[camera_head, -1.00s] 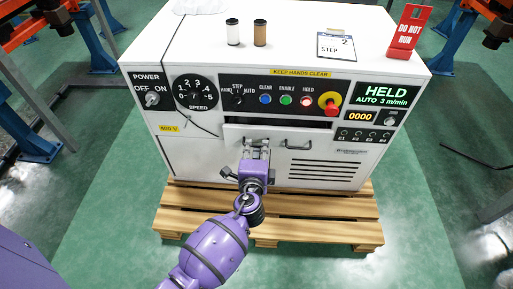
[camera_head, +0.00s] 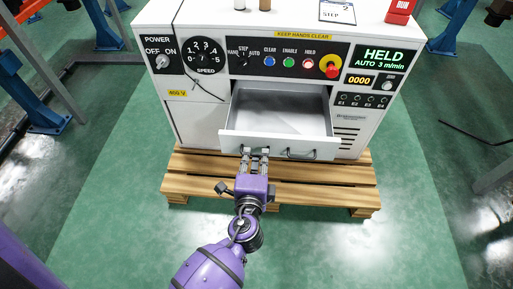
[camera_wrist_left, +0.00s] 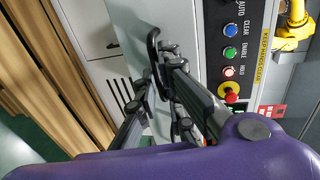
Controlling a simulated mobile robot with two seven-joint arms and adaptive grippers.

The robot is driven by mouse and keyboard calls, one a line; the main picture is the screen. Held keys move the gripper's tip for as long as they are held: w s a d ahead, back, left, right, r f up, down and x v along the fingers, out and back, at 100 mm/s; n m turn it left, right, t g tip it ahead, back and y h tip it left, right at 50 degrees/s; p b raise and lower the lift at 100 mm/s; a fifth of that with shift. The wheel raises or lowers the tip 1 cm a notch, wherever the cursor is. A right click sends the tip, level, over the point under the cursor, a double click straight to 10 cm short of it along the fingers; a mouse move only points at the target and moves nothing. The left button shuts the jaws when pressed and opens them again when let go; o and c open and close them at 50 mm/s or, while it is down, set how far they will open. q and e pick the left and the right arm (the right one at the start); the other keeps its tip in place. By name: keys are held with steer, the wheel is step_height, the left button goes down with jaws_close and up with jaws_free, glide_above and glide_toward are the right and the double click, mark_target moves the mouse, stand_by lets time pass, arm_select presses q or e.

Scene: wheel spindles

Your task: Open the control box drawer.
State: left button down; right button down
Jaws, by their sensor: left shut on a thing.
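The white control box (camera_head: 350,130) has its drawer (camera_head: 275,142) pulled well out at the front, and the inside that shows is bare. My right gripper is not in view.
The control box stands on a wooden pallet (camera_head: 320,178) on a green floor (camera_head: 350,240). Its panel has knobs, buttons and a red stop button (camera_head: 331,67). The floor in front is clear.

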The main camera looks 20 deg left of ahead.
arm_select(q)
steer(key=shift+s+d+f, duration=0.1)
steer(key=shift+s+f, duration=0.15)
steer(key=shift+s, duration=0.15)
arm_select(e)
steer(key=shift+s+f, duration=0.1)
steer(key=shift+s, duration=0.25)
arm_select(q)
steer(key=c, duration=1.9)
jaws_free()
steer(key=shift+c, duration=0.2)
steer(key=shift+w+r, duration=0.1)
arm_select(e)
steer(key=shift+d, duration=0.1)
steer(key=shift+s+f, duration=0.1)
arm_select(q)
steer(key=v, duration=1.2)
